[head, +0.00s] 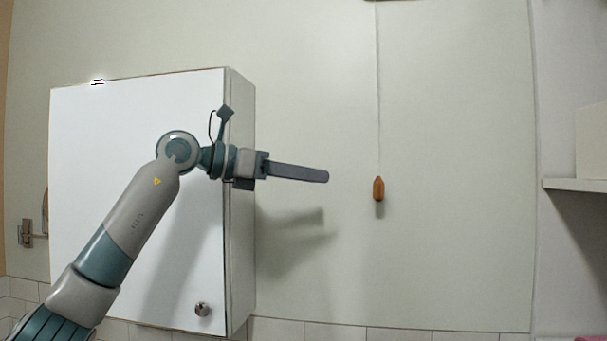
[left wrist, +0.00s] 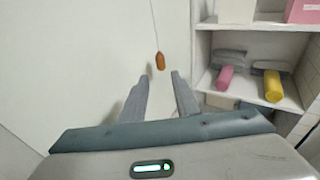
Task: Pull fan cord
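The fan cord (head: 377,90) is a thin line hanging down in front of the pale wall, with an orange-brown wooden pull (head: 378,188) at its lower end. My left gripper (head: 326,176) points right in the head view, short of the pull and to its left, not touching it. In the left wrist view the two fingers of my left gripper (left wrist: 162,78) stand apart with nothing between them. There the wooden pull (left wrist: 160,61) hangs just beyond the fingertips, near the middle of the gap, and the cord (left wrist: 154,25) runs up from it. My right gripper is not in view.
A white wall cabinet (head: 130,120) with a round knob (head: 202,309) stands behind my left arm. A white shelf (head: 575,185) is at the right edge. Shelves in the left wrist view hold a pink roll (left wrist: 225,77) and a yellow roll (left wrist: 272,86). The wall around the pull is clear.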

